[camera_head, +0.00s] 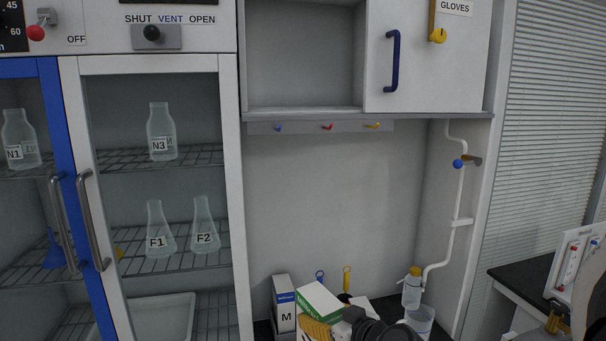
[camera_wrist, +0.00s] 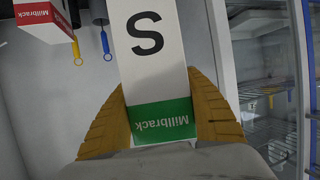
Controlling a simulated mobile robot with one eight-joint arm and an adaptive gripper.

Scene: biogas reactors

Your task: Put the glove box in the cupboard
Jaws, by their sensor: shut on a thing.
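My gripper (camera_wrist: 160,118) is shut on a white and green glove box (camera_wrist: 150,50) marked "S" and "Millbrack", with a yellow finger on each side of it. In the head view the held box (camera_head: 320,299) is at the bottom middle, tilted, above the counter area, with a yellow finger (camera_head: 316,331) against it. The cupboard (camera_head: 369,111) is above and right of the glass cabinet. Its left part is an open, empty compartment. Its right part is covered by a white door (camera_head: 430,75) with a blue handle, labelled "GLOVES".
A blue and white box marked "M" (camera_head: 284,303) stands left of the held box. A red box (camera_wrist: 43,20) shows in the wrist view. Coloured hooks (camera_head: 327,126) sit under the cupboard. A bottle (camera_head: 412,288) and a white pipe (camera_head: 459,190) are at right.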

